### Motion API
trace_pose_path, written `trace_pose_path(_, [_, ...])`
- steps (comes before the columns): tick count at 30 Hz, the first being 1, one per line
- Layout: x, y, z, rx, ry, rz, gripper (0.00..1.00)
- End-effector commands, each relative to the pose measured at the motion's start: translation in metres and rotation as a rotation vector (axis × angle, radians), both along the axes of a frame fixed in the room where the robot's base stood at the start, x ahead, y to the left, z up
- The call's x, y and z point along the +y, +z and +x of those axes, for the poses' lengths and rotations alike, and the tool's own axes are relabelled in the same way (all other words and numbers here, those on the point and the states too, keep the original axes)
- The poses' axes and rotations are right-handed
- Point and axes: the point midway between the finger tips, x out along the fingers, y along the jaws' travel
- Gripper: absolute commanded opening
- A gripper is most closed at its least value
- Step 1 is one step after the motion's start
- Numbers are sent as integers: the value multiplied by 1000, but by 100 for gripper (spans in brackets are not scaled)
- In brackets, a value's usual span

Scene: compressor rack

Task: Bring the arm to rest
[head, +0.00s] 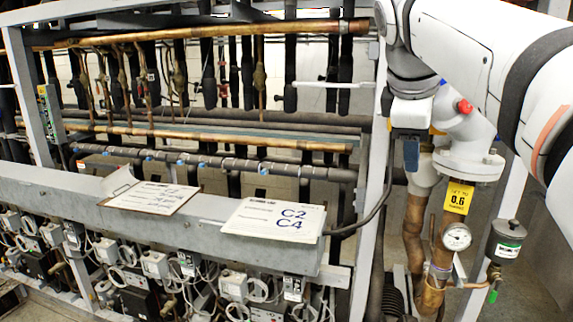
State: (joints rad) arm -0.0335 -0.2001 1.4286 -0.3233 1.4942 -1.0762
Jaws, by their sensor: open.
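My white arm (465,50) comes in from the right edge and reaches across the upper right. My gripper (411,160) hangs downward at its end, beside the grey upright post of the rack. It is open, and I see nothing held between its jaws. The jaws show small and nearly edge-on, so the gap between them is hard to see.
Close to the gripper are the grey upright post (373,190) and a valve and copper pipe with a yellow tag (458,197) and a gauge (456,237).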

Motion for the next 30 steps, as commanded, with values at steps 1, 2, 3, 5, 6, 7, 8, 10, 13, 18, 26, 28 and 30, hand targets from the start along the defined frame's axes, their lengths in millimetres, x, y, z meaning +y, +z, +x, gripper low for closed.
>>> trace_pose_path(1, [2, -22, -4, -2, -31, 29, 52])
trace_pose_path(2, [4, -34, -6, -6, -53, 51, 52])
trace_pose_path(3, [7, -51, -9, -14, -87, 83, 52])
trace_pose_path(5, [11, -82, -16, -24, -149, 140, 52])
trace_pose_path(6, [15, -105, -22, -30, -197, 181, 52])
trace_pose_path(7, [17, -122, -27, -36, -235, 214, 52])
trace_pose_path(8, [20, -140, -32, -40, -275, 246, 52])
trace_pose_path(10, [26, -181, -46, -47, -372, 321, 52])
trace_pose_path(13, [35, -240, -68, -54, -520, 425, 52])
trace_pose_path(18, [47, -325, -107, -58, -757, 566, 52])
trace_pose_path(26, [52, -379, -137, -60, -936, 655, 52])
trace_pose_path(28, [53, -380, -138, -61, -945, 659, 52])
trace_pose_path(30, [53, -380, -138, -60, -945, 660, 52])
